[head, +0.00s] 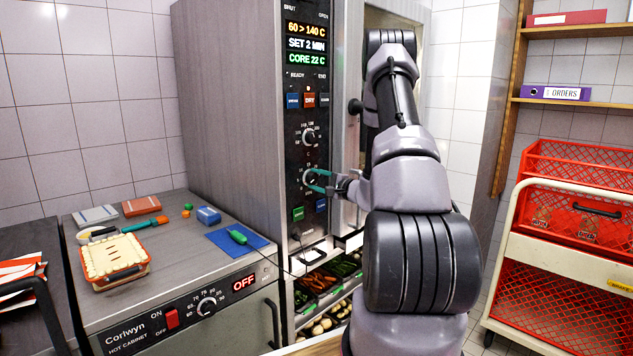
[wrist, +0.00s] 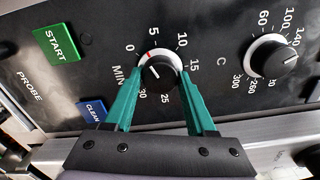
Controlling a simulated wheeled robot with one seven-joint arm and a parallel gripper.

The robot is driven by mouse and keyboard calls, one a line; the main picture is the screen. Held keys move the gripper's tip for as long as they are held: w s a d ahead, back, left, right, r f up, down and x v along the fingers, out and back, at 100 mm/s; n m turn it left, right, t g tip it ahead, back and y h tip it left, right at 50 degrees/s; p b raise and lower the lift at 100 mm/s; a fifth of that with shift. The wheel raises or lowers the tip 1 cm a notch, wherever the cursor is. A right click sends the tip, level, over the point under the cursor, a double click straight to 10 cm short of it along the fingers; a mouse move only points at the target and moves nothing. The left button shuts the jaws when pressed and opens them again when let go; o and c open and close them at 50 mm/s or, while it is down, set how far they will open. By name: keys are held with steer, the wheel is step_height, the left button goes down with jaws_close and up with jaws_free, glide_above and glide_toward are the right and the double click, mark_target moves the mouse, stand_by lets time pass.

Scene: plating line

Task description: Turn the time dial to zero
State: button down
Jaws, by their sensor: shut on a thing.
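The time dial (wrist: 158,68) is a round black knob with a pale ring, on the oven's black panel. Its scale is marked 0 to 30 with MIN beside it. A red mark on its ring lies between 0 and 5. The display (head: 306,44) reads SET 2 MIN. My gripper (wrist: 162,80) has its two green fingers on opposite sides of the dial, shut on it. In the head view the fingers of my gripper (head: 313,180) reach the time dial (head: 308,177) from the right and partly cover it.
The temperature dial (wrist: 268,57) is close by, above the time dial (head: 309,136) in the head view. The green START button (wrist: 57,43) and blue CLEAN button (wrist: 92,110) are near my fingers. A hot cabinet (head: 207,305) stands left; a red-crate cart (head: 515,250) stands right.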

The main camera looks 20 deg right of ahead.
steer(key=shift+n, duration=2.1)
steer(key=shift+c, duration=1.1)
jaws_free()
steer(key=v, duration=1.1)
steer(key=shift+r, duration=0.1)
